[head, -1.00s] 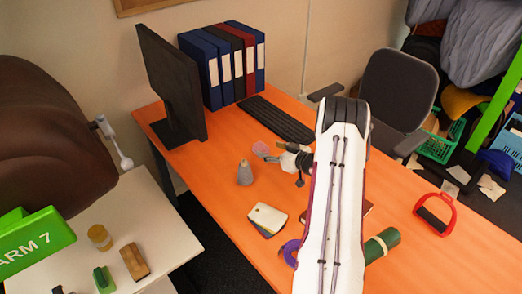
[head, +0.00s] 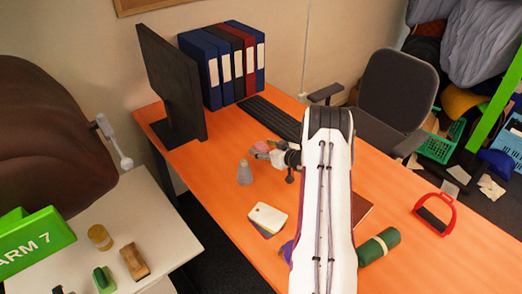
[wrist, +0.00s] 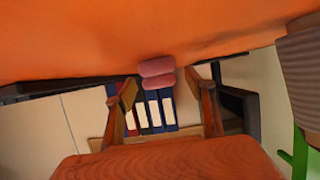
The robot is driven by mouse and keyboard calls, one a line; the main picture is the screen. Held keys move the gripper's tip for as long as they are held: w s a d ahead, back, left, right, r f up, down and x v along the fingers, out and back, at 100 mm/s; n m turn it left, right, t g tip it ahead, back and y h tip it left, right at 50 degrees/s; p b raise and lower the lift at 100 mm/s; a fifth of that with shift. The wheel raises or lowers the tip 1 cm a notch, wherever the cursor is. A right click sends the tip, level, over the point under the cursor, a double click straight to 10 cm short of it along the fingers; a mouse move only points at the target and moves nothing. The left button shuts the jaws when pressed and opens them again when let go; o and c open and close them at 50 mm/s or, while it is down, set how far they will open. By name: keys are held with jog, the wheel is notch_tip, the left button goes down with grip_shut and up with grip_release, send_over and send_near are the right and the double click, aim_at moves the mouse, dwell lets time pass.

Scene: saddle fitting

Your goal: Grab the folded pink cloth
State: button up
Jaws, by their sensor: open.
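The folded pink cloth (head: 261,147) lies on the orange table near the keyboard, partly hidden by my gripper (head: 268,151) in the head view. In the wrist view, the cloth (wrist: 157,73) shows as two stacked rounded pink layers, against the table surface. My gripper (wrist: 161,87) is open, with one finger to the left of the cloth and one to the right. The cloth shows in the gap at the fingertips. I cannot tell whether the fingers touch it.
The black keyboard (head: 271,118), monitor (head: 168,85) and binders (head: 222,65) are behind. A cream pad (head: 268,218), green roll (head: 379,246) and red stirrup (head: 436,214) lie nearer.

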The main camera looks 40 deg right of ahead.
aim_at(263, 147)
jog(key=c, duration=1.2)
jog(key=shift+r, duration=0.1)
jog(key=shift+r, duration=4.9)
